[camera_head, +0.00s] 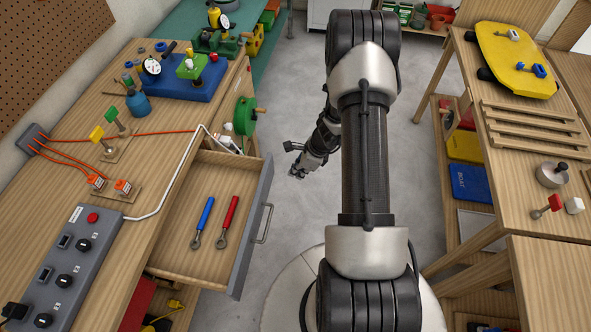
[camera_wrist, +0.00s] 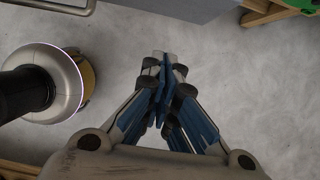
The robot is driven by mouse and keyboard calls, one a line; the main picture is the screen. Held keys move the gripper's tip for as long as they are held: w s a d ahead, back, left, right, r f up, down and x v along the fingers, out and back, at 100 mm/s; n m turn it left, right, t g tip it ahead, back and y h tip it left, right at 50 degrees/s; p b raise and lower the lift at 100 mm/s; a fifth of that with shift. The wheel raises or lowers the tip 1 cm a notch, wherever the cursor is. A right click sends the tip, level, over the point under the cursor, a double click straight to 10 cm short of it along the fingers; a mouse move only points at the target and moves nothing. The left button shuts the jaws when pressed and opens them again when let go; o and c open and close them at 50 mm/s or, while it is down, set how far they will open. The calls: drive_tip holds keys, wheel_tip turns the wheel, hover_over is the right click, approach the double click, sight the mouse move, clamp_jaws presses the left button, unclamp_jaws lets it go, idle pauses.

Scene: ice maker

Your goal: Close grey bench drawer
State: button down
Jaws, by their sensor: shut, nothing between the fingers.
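The grey bench drawer (camera_head: 251,224) sticks out of the left wooden bench, pulled open, with a grey front and a metal bar handle (camera_head: 264,223). A blue-handled wrench (camera_head: 203,219) and a red-handled wrench (camera_head: 229,217) lie inside it. My gripper (camera_head: 297,174) is over the floor, to the right of the drawer front and apart from it. In the wrist view my gripper (camera_wrist: 167,62) is shut with nothing in it. Part of the handle (camera_wrist: 62,4) and the grey drawer front (camera_wrist: 185,6) show at the top edge of the wrist view.
A grey switch box (camera_head: 65,265) and orange cables lie on the left bench top. A green wheel (camera_head: 245,116) stands out from the bench beyond the drawer. A second wooden bench (camera_head: 500,125) with a yellow board (camera_head: 515,60) is at the right.

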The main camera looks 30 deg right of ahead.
drive_tip(key=w+a+f+b, duration=0.2)
drive_tip(key=w+a+f, duration=0.2)
drive_tip(key=f, duration=0.2)
drive_tip(key=shift+w+a, duration=0.3)
